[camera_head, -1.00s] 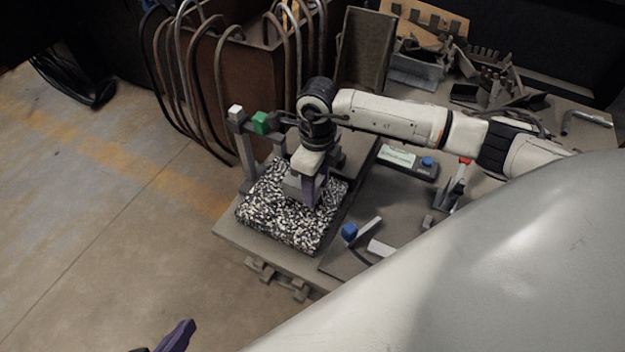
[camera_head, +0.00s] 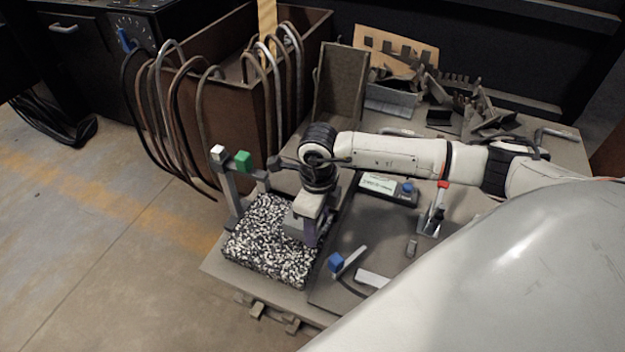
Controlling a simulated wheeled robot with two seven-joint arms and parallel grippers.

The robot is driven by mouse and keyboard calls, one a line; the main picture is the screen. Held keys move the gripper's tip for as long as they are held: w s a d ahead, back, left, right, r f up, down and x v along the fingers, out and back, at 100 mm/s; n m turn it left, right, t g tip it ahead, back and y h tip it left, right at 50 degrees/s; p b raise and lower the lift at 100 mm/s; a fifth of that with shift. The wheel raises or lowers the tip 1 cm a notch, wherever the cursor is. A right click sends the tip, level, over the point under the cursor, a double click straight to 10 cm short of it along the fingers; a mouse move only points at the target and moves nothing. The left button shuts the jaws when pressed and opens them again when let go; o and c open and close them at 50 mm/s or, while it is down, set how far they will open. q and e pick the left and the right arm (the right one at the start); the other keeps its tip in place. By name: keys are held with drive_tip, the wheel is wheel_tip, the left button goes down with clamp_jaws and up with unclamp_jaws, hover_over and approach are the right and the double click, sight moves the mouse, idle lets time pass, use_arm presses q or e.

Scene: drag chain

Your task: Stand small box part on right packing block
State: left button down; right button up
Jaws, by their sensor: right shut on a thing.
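A black-and-white speckled packing block (camera_head: 255,243) lies at the front left of the grey table; it is the only one I see. My right gripper (camera_head: 309,238) points down over the block's right side. It is shut on a small grey box part (camera_head: 294,226), which shows just left of the purple finger. The wrist and finger hide much of the part. I cannot tell whether its underside touches the speckled block. My left gripper is out of view.
Posts with a white cube (camera_head: 217,152) and a green cube (camera_head: 243,160) stand behind the block. A blue-tipped piece (camera_head: 336,262) lies to its right. A brown bin (camera_head: 230,110) with hanging hoses is behind. The table edge is close in front.

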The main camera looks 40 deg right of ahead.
drive_tip(key=shift+s+r, duration=0.1)
idle(0.4)
drive_tip(key=shift+r+p, duration=2.8)
drive_tip(key=shift+r, duration=0.65)
